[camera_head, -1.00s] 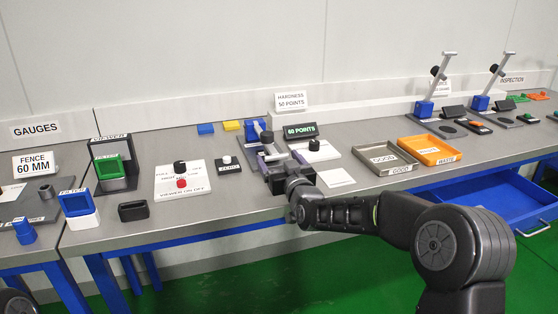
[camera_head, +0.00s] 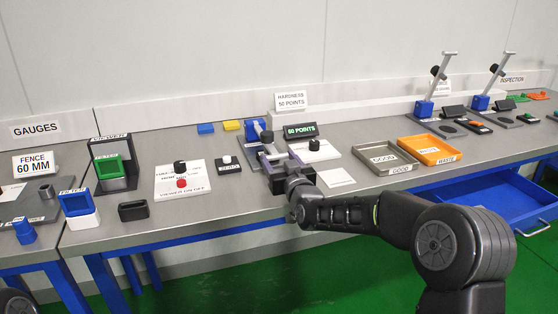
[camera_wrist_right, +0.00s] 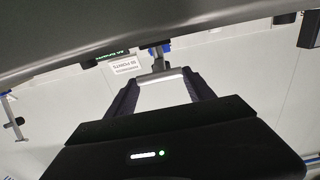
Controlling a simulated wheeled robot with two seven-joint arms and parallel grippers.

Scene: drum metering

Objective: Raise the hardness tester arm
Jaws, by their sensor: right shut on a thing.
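The hardness tester has a blue post (camera_head: 252,130) and a lowered arm with a black knob (camera_head: 266,136), reaching toward the table front. My right gripper (camera_head: 267,157) is at the front end of this arm, low over the tester's base. In the right wrist view, its two dark fingers (camera_wrist_right: 162,92) are on either side of a grey crossbar (camera_wrist_right: 160,76), the arm's handle, and are shut on it. The stem behind the bar runs back toward the blue post. The gripper body hides part of the tester's base. My left gripper is not in view.
A lit green display (camera_head: 300,131) and a white pad with a black knob (camera_head: 315,150) stand right of the tester. A small white-knobbed box (camera_head: 229,164) is close on its left. Good (camera_head: 388,158) and waste (camera_head: 431,150) trays lie further right. Space above the tester is clear.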

